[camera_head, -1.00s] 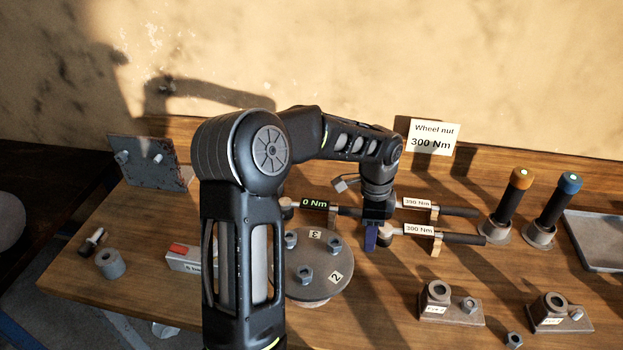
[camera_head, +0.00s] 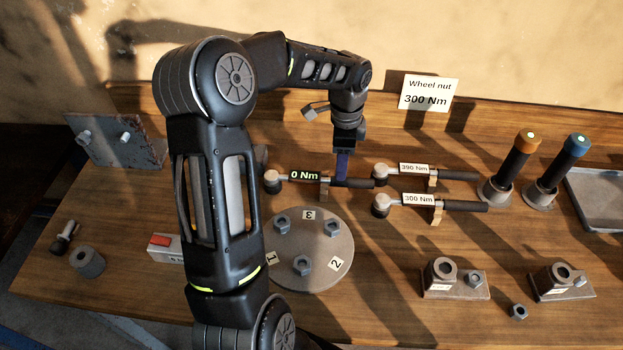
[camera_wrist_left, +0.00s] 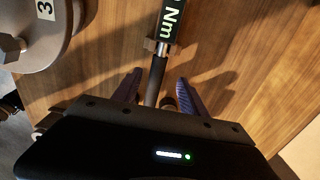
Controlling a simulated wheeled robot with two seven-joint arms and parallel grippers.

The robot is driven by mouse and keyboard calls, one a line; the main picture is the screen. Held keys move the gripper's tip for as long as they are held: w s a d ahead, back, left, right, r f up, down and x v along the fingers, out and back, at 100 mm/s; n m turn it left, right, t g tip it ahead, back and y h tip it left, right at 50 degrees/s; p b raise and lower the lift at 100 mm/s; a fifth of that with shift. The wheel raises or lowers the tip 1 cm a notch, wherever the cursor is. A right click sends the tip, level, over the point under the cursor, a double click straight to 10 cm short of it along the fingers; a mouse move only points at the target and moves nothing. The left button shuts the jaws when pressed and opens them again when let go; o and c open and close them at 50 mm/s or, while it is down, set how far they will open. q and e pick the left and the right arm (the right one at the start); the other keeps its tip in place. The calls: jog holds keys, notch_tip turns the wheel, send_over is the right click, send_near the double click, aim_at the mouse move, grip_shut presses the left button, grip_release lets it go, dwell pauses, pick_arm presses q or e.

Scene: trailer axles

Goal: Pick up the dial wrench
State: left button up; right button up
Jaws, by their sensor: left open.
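I see a gap on both sides of the handle. My right gripper is not in view.
Two similar wrenches, labelled 390 Nm (camera_head: 414,169) and 300 Nm (camera_head: 420,200), lie close on the right. A numbered round plate (camera_head: 318,262) with bolts stands in front. A "Wheel nut 300 Nm" sign (camera_head: 429,94) stands behind. Two upright tools with orange (camera_head: 516,163) and blue (camera_head: 562,168) caps stand right.

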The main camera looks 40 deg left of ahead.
aim_at(318, 184)
pick_arm(q)
jog(key=shift+f, duration=0.6)
notch_tip(318, 184, down, 5)
jog(key=shift+s+d+f, duration=0.1)
jog(key=shift+d+f, duration=0.05)
jog(key=shift+c, duration=0.2)
dwell(0.3)
grip_shut()
dwell(0.4)
dwell(0.9)
